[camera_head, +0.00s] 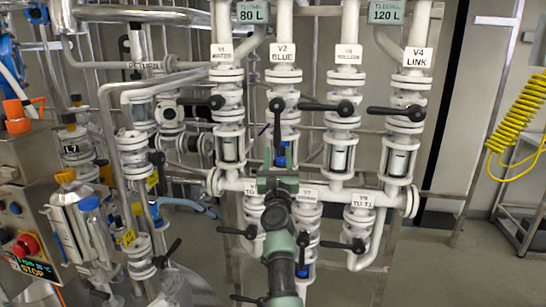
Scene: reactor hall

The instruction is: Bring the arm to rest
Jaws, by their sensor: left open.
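My left arm (282,262) reaches up from the bottom middle, with dark and green links. Its gripper (278,166) is at the far end, in front of the pipework below valve V2 (284,76). It is seen nearly end-on; the jaws are open and I see nothing held between them. I cannot tell whether it touches the pipework. The V2 lever (277,122) hangs straight down just above the gripper. Some blue shows in the sight glass behind the fingers. My right gripper is not in view.
White valves V1 (227,84), V3 (345,85) and V4 (410,85) flank V2; the V3 and V4 levers point left. Lower valves with black levers crowd around my arm. A control panel (25,215) with a red stop button stands left. The floor at right (450,275) is clear.

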